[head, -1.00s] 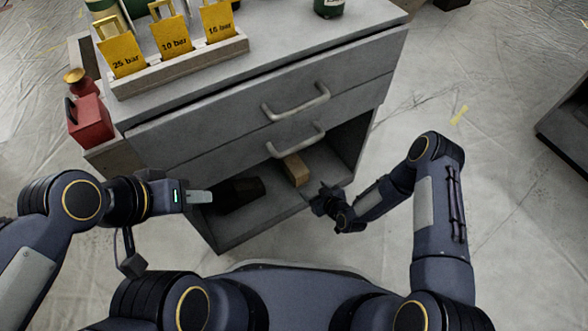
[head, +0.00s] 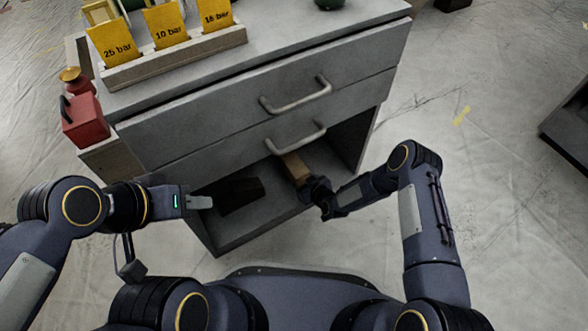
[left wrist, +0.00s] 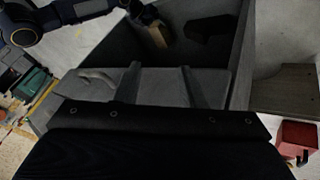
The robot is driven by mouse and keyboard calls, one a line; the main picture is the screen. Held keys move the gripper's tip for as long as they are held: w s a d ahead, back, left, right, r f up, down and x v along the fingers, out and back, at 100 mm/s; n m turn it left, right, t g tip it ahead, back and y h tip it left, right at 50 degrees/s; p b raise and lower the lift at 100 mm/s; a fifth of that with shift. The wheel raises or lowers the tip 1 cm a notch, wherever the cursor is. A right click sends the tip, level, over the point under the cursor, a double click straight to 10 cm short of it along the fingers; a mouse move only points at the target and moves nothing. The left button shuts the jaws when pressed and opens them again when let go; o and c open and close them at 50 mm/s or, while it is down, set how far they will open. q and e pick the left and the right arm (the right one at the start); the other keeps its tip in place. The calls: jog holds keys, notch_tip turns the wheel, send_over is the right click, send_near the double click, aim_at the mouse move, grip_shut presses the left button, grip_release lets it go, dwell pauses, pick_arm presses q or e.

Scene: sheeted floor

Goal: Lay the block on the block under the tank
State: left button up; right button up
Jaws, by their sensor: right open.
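A light wooden block (head: 296,168) lies in the open lower compartment of the grey cabinet; it also shows in the left wrist view (left wrist: 157,37). A dark brown block (head: 240,192) lies to its left on the compartment floor, and appears as a dark shape in the left wrist view (left wrist: 207,25). My right gripper (head: 313,190) is open at the near end of the wooden block; I cannot tell whether it touches. My left gripper (head: 201,202) is open and empty at the compartment's left front; its two fingers stand apart in the left wrist view (left wrist: 160,88). I cannot clearly identify a tank.
Two drawers with bar handles (head: 297,97) sit above the compartment. On the cabinet top (head: 270,42) stand a holder with yellow pressure cards (head: 166,24) and a green object (head: 330,3) cut by the edge. A red box (head: 84,120) is at left.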

aim_at(299, 170)
jog(key=c, duration=0.8)
jog(key=shift+r+p, duration=1.7)
jog(key=shift+r, duration=0.85)
